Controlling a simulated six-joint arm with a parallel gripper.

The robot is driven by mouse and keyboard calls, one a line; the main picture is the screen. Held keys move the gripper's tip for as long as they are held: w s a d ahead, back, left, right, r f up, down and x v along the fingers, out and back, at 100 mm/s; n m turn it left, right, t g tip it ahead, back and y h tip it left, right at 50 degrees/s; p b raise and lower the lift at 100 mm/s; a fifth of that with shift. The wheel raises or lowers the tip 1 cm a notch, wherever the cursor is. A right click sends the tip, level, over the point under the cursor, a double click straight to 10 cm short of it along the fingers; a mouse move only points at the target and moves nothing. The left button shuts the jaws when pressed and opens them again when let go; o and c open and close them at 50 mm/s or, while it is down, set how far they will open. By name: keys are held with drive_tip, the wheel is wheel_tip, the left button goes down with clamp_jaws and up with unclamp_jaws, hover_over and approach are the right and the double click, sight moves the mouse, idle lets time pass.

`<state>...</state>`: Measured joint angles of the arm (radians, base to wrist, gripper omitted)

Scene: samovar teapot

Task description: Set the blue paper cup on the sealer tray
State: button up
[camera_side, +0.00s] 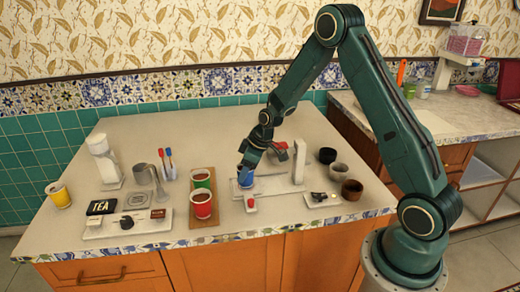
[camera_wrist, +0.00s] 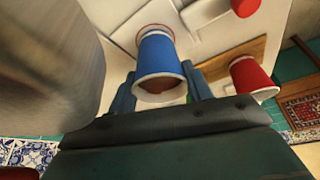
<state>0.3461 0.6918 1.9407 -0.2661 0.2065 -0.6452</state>
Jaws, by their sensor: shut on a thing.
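The blue paper cup (camera_wrist: 162,62) is upright between the fingers of my gripper (camera_wrist: 158,92), which is shut on it. A brownish fill shows inside its pale rim. In the side view the cup (camera_side: 246,182) is mostly hidden by my gripper (camera_side: 247,171) and sits low over the left part of the white sealer tray (camera_side: 270,188).
The sealer's white post (camera_side: 298,161) stands right of my gripper. A red button (camera_side: 250,203) is in front of the tray. A red cup (camera_side: 202,204) and a green cup (camera_side: 201,178) stand on a wooden board to the left. Dark bowls (camera_side: 352,189) are to the right.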

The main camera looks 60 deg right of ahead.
drive_tip(key=shift+f, duration=0.1)
drive_tip(key=o, duration=0.7)
drive_tip(key=shift+v, duration=6.15)
drive_tip(key=shift+a, duration=0.1)
